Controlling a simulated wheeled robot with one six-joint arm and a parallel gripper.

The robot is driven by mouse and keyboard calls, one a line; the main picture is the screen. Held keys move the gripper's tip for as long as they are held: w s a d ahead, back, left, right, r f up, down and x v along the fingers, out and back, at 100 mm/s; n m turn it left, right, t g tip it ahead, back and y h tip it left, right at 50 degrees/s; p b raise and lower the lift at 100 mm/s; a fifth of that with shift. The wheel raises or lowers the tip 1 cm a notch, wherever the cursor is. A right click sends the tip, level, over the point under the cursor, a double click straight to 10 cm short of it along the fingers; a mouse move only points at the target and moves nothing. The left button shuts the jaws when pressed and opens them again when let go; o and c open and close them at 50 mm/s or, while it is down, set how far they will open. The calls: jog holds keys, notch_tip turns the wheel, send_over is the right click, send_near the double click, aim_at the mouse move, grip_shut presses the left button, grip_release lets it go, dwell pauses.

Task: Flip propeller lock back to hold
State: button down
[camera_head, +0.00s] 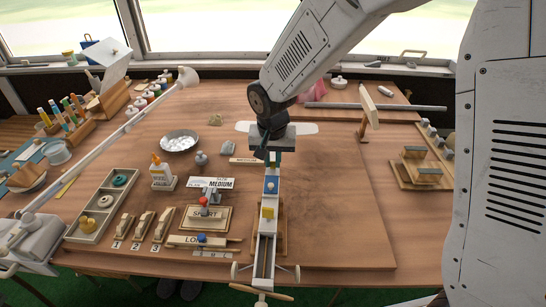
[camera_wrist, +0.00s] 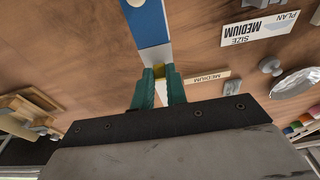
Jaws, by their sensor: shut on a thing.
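A slim model aircraft body (camera_head: 265,248), white with blue and yellow parts, lies lengthwise on the board. A wooden propeller (camera_head: 262,291) is at its near end. My gripper (camera_head: 272,158) points down at the far part of the body. A separate yellow block (camera_head: 267,212) sits nearer the propeller, apart from my gripper. I cannot tell which part is the propeller lock; none is labelled so.
A wooden stand (camera_head: 426,170) is at the right. The board right of the body is clear.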

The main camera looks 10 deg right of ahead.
jog(key=shift+s+a+t+h, duration=0.15)
jog(key=shift+s+t, duration=0.1)
jog(key=shift+t, duration=0.5)
jog(key=shift+s+t+h, duration=0.15)
jog(key=shift+s+t, duration=0.1)
jog(key=shift+t, duration=0.5)
jog(key=shift+f+t, duration=0.1)
jog(key=shift+t, duration=0.3)
jog(key=c, duration=1.4)
grip_release()
jog(key=v, duration=0.8)
jog(key=shift+f, duration=0.1)
